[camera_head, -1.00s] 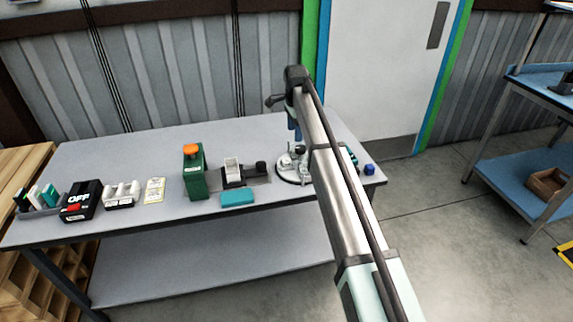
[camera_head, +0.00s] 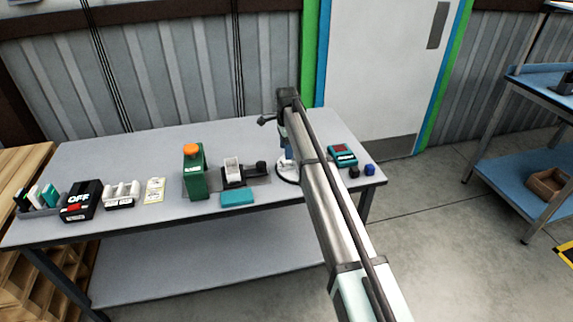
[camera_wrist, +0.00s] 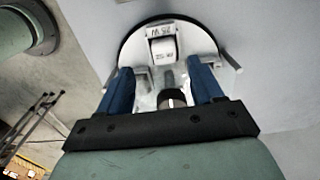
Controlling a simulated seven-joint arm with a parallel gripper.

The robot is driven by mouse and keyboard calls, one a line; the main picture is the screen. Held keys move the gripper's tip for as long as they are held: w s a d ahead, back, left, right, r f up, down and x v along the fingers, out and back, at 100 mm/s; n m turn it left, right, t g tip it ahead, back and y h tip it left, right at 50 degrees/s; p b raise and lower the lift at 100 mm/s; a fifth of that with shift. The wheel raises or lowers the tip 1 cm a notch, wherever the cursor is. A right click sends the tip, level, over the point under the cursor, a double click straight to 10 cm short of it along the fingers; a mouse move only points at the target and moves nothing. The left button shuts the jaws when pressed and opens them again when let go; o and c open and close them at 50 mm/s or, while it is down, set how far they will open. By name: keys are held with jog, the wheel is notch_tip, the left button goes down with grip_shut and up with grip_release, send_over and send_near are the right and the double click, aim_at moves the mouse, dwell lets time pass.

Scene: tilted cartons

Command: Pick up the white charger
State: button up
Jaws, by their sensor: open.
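The white charger (camera_wrist: 163,48) shows in the wrist view as a small white block marked "25 W". It sits on a round white plate with a dark rim (camera_wrist: 205,40). My gripper (camera_wrist: 165,78) is open, its two blue fingers apart and pointing toward the charger, with nothing held between them. Whether they touch anything on the plate I cannot tell. In the head view my gripper (camera_head: 290,150) is above the round plate (camera_head: 286,174) at the right part of the table. My arm hides much of the plate and the charger there.
On the grey table (camera_head: 110,160) stand a green box with an orange button (camera_head: 195,172), a black device with a white block (camera_head: 236,172), a teal block (camera_head: 238,197) and a black "OFF" box (camera_head: 80,201). A red-and-teal device (camera_head: 342,156) lies right of my arm.

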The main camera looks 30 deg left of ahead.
jog(key=shift+w+a+f, duration=0.1)
jog(key=shift+w+f, duration=0.05)
jog(key=shift+f, duration=1.15)
jog(key=shift+w+a+f, duration=0.1)
jog(key=shift+w+f, duration=0.05)
jog(key=shift+f, duration=1.1)
jog(key=shift+c, duration=0.5)
jog(key=c, duration=1)
notch_tip(320, 180, up, 10)
jog(key=shift+s+a+f, duration=0.35)
jog(key=shift+s+a, duration=2.05)
jog(key=shift+a, duration=0.1)
jog(key=shift+s+a+f, duration=0.3)
jog(key=shift+s+a, duration=2.1)
jog(key=shift+a, duration=0.15)
jog(key=shift+s+a+f, duration=0.35)
jog(key=shift+s+a, duration=2.05)
jog(key=shift+a, duration=0.1)
